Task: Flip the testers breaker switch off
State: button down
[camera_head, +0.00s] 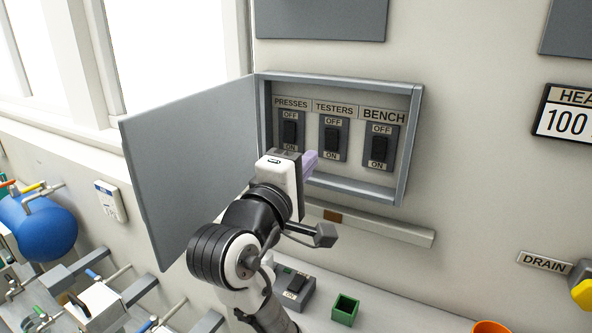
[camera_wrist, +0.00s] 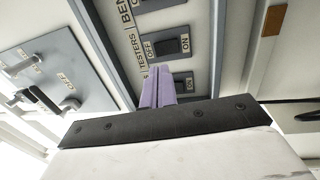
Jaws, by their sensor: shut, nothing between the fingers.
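The testers breaker switch (camera_head: 331,141) is a dark rocker on a grey plate, in the middle of an open wall box (camera_head: 412,140). OFF is marked above it and ON below. I cannot tell clearly which way it is tipped. In the wrist view the testers switch (camera_wrist: 171,46) shows just past my fingertips, turned sideways. My gripper (camera_head: 310,157) has purple fingers, shut and empty, at the lower left of the testers switch, near the box's lower edge. The fingers also show in the wrist view (camera_wrist: 158,72). Contact with the switch cannot be made out.
The presses switch (camera_head: 290,133) is left of the testers switch, partly behind my gripper, and the bench switch (camera_head: 379,147) is right. The open box door (camera_head: 185,165) stands out at the left. A wall rail (camera_head: 385,229) runs below. A green box (camera_head: 345,309) stands underneath.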

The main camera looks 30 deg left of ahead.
aim_at(331, 135)
jog(key=w, duration=0.2)
jog(key=w+p, duration=0.1)
jog(key=w, duration=0.2)
jog(key=w+r, duration=0.1)
jog(key=w, duration=0.1)
jog(key=shift+w+d, duration=0.15)
jog(key=shift+w, duration=0.25)
jog(key=shift+r+p, duration=0.1)
jog(key=shift+p, duration=0.4)
jog(key=shift+w+r+g+p, duration=0.2)
jog(key=shift+r+g+p, duration=0.15)
jog(key=shift+p, duration=0.55)
jog(key=shift+f, duration=0.25)
jog(key=shift+s, duration=0.1)
